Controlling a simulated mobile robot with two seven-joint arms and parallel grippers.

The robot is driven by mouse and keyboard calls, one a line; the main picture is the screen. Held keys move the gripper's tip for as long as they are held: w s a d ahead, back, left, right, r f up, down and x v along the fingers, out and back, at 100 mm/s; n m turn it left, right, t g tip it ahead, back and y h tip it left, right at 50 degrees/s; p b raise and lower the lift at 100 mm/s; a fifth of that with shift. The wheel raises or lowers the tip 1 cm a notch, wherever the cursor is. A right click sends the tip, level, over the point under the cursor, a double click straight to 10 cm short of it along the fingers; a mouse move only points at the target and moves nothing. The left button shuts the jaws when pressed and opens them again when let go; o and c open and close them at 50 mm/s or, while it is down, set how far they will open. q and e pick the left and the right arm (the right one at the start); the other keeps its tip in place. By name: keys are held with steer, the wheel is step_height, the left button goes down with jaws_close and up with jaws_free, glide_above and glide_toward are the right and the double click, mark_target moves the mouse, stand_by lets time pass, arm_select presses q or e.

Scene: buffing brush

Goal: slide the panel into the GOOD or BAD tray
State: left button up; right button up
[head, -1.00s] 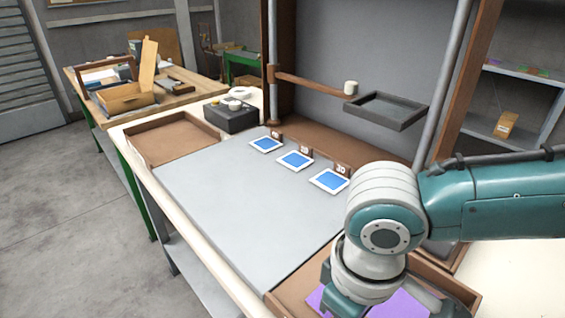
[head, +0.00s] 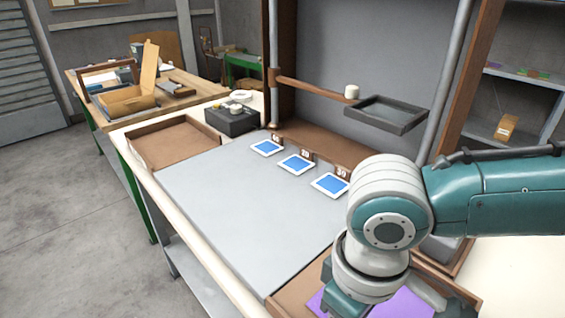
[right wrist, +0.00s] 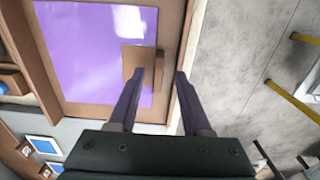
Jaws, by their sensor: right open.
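The purple panel (head: 400,304) lies in the brown wooden tray (head: 292,293) at the near right of the bench, partly hidden by my right arm in the head view. In the right wrist view the glossy purple panel (right wrist: 88,45) lies flat inside the tray's brown rim (right wrist: 172,35). My right gripper (right wrist: 160,72) is open and empty, its two dark fingers over the tray's edge beside the panel. A small brown square piece (right wrist: 138,58) overlaps the panel's edge near the left finger. An empty brown tray (head: 175,143) stands at the bench's far left. My left gripper is not in view.
The grey bench surface (head: 230,205) between the trays is clear. Several blue-and-white cards (head: 296,163) with numbered brown blocks line its back. A dark framed glass (head: 385,113) hangs on a wooden arm above. A black box (head: 231,119) stands by the far tray.

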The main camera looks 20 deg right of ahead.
step_height(320, 180, up, 9)
steer(key=p, duration=0.1)
steer(key=shift+d+f, duration=0.15)
steer(key=shift+d, duration=0.1)
stand_by(0.3)
steer(key=s+a+r+n+t+y, duration=0.1)
steer(key=s+a+r+t+y, duration=0.2)
steer(key=a, duration=0.6)
steer(key=s+d+m+h+p, duration=0.2)
steer(key=s+d+m+h, duration=0.1)
steer(key=s+d, duration=0.55)
step_height(320, 180, up, 38)
steer(key=w+d+p, duration=0.1)
steer(key=w+p, duration=0.1)
steer(key=p, duration=3.5)
steer(key=shift+d+t, duration=0.15)
steer(key=shift+t, duration=0.15)
steer(key=shift+f, duration=0.1)
